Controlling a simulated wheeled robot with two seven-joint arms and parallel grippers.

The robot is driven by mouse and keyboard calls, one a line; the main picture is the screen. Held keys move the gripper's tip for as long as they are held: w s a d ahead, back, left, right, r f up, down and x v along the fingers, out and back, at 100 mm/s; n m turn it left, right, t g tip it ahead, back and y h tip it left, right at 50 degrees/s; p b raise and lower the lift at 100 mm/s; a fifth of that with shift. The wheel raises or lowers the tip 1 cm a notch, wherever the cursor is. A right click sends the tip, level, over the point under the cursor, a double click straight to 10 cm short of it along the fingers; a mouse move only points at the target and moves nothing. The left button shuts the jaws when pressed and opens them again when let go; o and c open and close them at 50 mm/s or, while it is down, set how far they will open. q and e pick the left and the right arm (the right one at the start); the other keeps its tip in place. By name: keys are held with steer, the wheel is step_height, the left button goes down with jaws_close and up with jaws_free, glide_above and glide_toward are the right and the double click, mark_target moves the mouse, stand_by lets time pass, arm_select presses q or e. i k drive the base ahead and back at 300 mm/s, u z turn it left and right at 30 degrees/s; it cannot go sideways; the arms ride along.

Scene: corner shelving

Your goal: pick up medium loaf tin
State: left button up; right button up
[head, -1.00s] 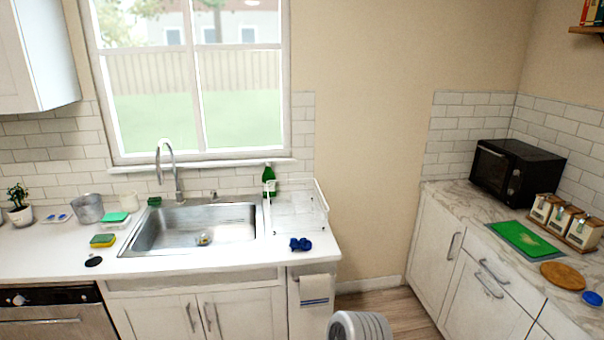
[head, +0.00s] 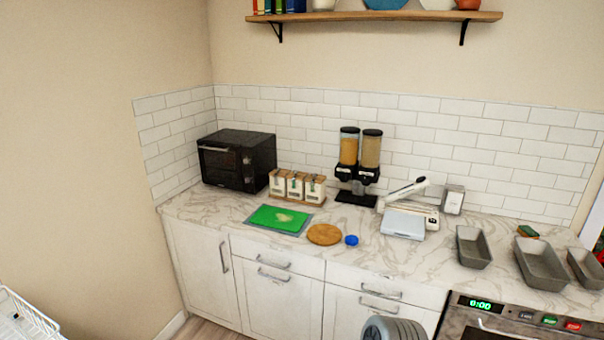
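Three grey rectangular loaf tins stand on the marble counter at the right in the head view. The left loaf tin (head: 474,250) looks narrow. The middle loaf tin (head: 541,264) looks the largest. The right loaf tin (head: 586,270) stands close beside it, near the picture's right edge. All three look empty and upright. I cannot tell for sure from their sizes which is the medium one. Neither of my grippers shows in this view.
The marble counter (head: 409,262) also bears a black toaster oven (head: 236,160), wooden-framed jars, a green cutting board (head: 279,219), a round wooden board (head: 324,234), a cereal dispenser (head: 360,163) and a white scale (head: 404,223). An oven panel (head: 520,319) sits below the tins. A shelf (head: 380,16) hangs above.

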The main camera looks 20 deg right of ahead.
mark_target(474, 251)
steer(key=z, duration=0.95)
steer(key=i, duration=1.55)
steer(key=z, duration=0.55)
